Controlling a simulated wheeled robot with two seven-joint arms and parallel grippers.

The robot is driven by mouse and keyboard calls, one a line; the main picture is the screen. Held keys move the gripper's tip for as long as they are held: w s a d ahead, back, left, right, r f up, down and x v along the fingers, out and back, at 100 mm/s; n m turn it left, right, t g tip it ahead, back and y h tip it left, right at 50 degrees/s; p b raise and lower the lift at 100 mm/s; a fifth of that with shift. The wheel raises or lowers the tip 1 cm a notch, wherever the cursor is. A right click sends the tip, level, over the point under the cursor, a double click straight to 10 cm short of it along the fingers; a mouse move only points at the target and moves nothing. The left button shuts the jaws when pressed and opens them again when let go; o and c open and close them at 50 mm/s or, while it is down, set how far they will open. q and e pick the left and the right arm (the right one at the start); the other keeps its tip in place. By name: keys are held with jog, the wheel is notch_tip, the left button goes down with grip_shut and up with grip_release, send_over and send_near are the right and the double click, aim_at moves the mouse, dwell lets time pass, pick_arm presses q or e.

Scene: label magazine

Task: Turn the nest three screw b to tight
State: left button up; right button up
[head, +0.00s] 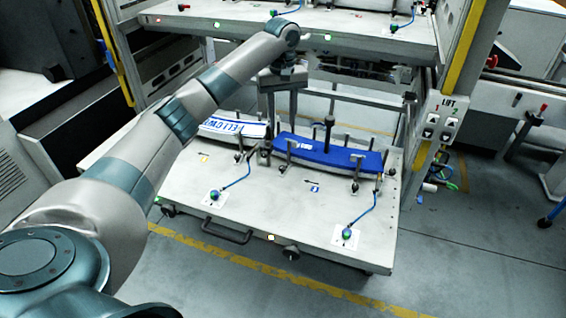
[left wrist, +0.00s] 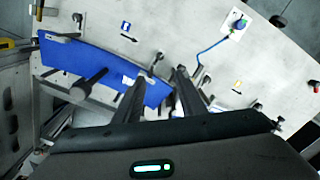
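A blue label plate (head: 335,154) lies in a nest on the lower shelf, among several dark upright screws or posts. It also shows in the left wrist view (left wrist: 105,68). One tall dark post (head: 329,132) stands behind the plate's middle. My left gripper (head: 281,134) points down at the left end of the blue plate, its two fingers apart. In the left wrist view a dark screw (left wrist: 154,64) shows near the gap between the fingertips; contact cannot be told. The nest number and screw letter are not readable. My right gripper is not in view.
A white plate with blue letters (head: 232,128) lies in the nest to the left. Blue cables run to sensor buttons (head: 347,233) on the lower shelf's bare front (head: 275,215). An upper shelf (head: 370,35) overhangs behind. A lift control post (head: 440,118) stands at right.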

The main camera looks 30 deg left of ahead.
aim_at(283, 167)
pick_arm(q)
jog(key=shift+f, duration=0.1)
